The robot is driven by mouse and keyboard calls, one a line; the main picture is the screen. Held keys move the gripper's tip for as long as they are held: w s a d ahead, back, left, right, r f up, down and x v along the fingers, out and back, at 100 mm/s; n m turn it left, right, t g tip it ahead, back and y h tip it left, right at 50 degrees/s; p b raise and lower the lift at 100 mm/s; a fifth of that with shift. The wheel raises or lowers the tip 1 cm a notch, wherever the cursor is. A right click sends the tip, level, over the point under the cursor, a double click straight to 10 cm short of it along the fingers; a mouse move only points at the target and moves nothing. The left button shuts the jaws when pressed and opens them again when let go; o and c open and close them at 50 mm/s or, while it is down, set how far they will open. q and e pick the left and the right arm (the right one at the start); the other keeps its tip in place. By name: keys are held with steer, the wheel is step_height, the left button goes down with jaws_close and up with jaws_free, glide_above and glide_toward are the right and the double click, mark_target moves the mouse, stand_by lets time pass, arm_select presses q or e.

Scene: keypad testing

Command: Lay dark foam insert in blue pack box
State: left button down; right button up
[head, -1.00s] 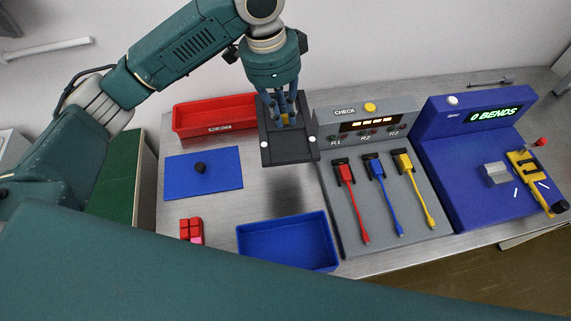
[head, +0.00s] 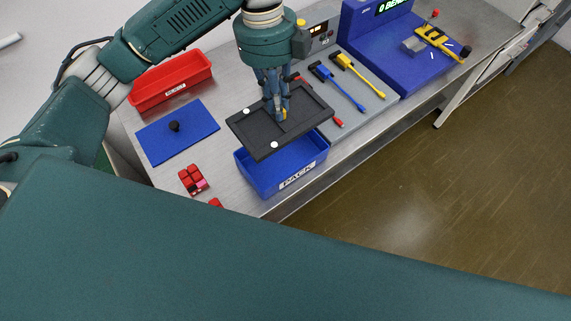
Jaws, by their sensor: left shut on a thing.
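The dark foam insert (head: 300,108) is a flat, nearly black slab with recesses and two white dots on its left end. My left gripper (head: 281,115) is shut on it near its middle, pointing down. The slab hangs above the blue pack box (head: 296,182), tilted in the picture and covering much of the box's opening. The box stands at the table's front edge with its PACK label facing front. Whether the slab touches the box rim I cannot tell. My right gripper is not in view.
A red bin (head: 172,84) stands at the back left. A blue mat (head: 178,132) with a dark knob lies before it. Red blocks (head: 192,180) lie left of the box. The grey check station (head: 345,80) with cables and a blue bend tester (head: 385,55) stand to the right.

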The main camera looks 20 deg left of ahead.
arm_select(q)
steer(key=f+p, duration=0.1)
steer(key=f, duration=0.8)
steer(key=f+p, duration=0.1)
steer(key=f, duration=0.8)
steer(key=shift+w+f+p, duration=0.2)
steer(key=shift+f+p, duration=0.1)
steer(key=shift+f, duration=0.25)
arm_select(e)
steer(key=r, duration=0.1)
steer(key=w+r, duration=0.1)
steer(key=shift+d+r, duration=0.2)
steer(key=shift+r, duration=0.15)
arm_select(q)
steer(key=shift+f, duration=0.2)
steer(key=c, duration=1.8)
jaws_free()
steer(key=shift+o, duration=0.3)
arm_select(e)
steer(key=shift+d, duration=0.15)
arm_select(q)
steer(key=shift+r, duration=0.15)
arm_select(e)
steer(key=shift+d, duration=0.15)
